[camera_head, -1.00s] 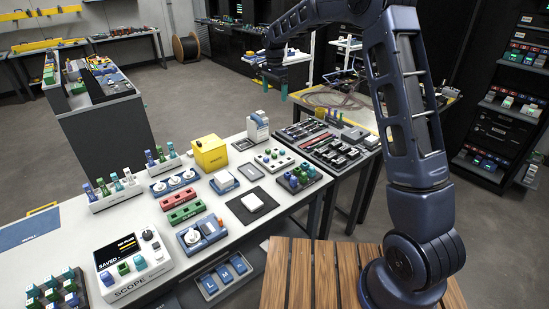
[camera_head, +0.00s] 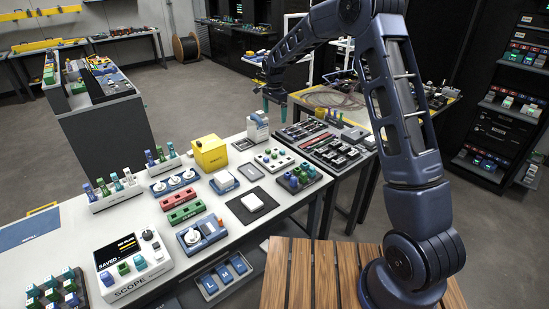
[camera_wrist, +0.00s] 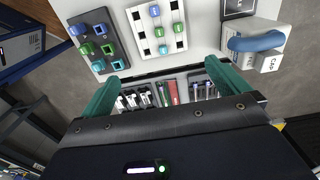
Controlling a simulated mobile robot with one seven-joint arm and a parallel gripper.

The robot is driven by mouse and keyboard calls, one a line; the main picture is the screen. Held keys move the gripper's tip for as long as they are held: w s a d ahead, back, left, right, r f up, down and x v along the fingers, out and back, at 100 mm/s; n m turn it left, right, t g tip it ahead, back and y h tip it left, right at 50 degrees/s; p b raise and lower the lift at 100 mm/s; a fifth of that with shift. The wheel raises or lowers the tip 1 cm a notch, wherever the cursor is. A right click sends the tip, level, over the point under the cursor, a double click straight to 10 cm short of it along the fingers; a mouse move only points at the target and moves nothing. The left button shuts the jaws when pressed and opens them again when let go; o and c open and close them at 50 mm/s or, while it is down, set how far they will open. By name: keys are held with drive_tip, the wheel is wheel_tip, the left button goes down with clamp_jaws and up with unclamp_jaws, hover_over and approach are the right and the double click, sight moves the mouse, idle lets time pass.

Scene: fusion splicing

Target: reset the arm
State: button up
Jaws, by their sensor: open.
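My gripper (camera_head: 274,100) hangs from my raised, bent arm near the far end of the white workbench (camera_head: 262,222). Its two green fingers are spread apart with nothing between them, as the wrist view (camera_wrist: 163,88) shows. In that view the fingers sit above the bench's far end, over a white tray with green and blue pieces (camera_wrist: 158,28), a dark tray of green and blue blocks (camera_wrist: 97,40) and a dark tool tray (camera_wrist: 185,90). The fingertips look apart from all of these.
A second table (camera_head: 362,101) with coiled cable lies behind my arm. A wooden slatted surface (camera_head: 325,285) is under my base. Open floor lies beyond the bench.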

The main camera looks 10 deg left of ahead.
idle(0.5)
wheel_tip(320, 180, up, 10)
drive_tip(key=s+d+r+n+t, duration=0.1)
drive_tip(key=s+d+r, duration=0.3)
drive_tip(key=s+d, duration=0.3)
drive_tip(key=s+d+r+n, duration=0.2)
drive_tip(key=s+d+r, duration=0.25)
drive_tip(key=d, duration=0.55)
drive_tip(key=s+d+r+n+t, duration=0.1)
drive_tip(key=s+d+r, duration=0.4)
drive_tip(key=d, duration=0.3)
drive_tip(key=s+d+f+n+t, duration=0.1)
drive_tip(key=s+d+f, duration=0.1)
drive_tip(key=s+d, duration=0.3)
drive_tip(key=s+d+f+n, duration=0.2)
drive_tip(key=s+d, duration=0.3)
drive_tip(key=s, duration=0.6)
drive_tip(key=s+d+f+n+t, duration=0.1)
drive_tip(key=s+d, duration=0.3)
drive_tip(key=s, duration=0.5)
drive_tip(key=shift+d+f+n+t, duration=0.3)
drive_tip(key=shift+d+f+n, duration=0.1)
drive_tip(key=shift+f+n, duration=0.1)
